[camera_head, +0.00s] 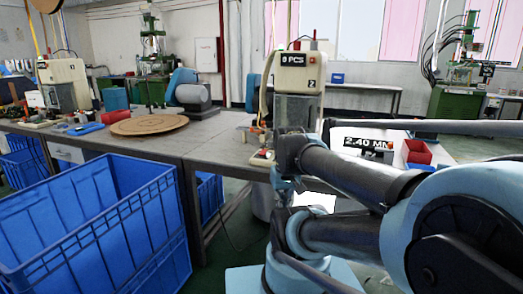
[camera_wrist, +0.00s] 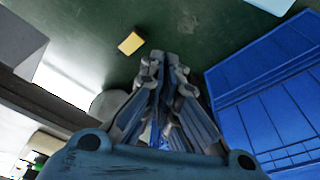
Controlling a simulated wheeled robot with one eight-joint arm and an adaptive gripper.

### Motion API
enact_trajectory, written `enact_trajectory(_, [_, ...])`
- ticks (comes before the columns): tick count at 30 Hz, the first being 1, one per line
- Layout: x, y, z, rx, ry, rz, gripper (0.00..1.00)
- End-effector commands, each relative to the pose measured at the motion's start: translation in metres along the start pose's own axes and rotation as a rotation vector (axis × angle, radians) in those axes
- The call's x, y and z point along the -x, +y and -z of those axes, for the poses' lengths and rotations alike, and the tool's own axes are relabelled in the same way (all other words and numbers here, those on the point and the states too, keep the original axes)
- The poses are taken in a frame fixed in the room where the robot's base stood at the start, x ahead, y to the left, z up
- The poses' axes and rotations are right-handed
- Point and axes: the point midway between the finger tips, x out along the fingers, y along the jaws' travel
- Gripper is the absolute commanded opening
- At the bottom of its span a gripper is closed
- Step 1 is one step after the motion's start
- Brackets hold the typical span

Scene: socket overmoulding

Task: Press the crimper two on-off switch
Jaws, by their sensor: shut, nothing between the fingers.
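Crimper two cannot be identified in the wrist view.
A large blue crate (camera_head: 95,215) stands on the floor at left and shows at right in the wrist view (camera_wrist: 270,95). The bench holds a round wooden disc (camera_head: 150,124) and another cream machine (camera_head: 66,85). A yellow block (camera_wrist: 131,42) lies on the floor.

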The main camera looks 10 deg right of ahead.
Motion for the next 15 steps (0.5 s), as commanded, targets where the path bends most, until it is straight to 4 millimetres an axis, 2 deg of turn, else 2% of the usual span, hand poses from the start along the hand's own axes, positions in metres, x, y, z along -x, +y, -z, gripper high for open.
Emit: enact_trajectory(15, [0.072,0.005,0.108,0.297,-0.01,-0.026,0.0])
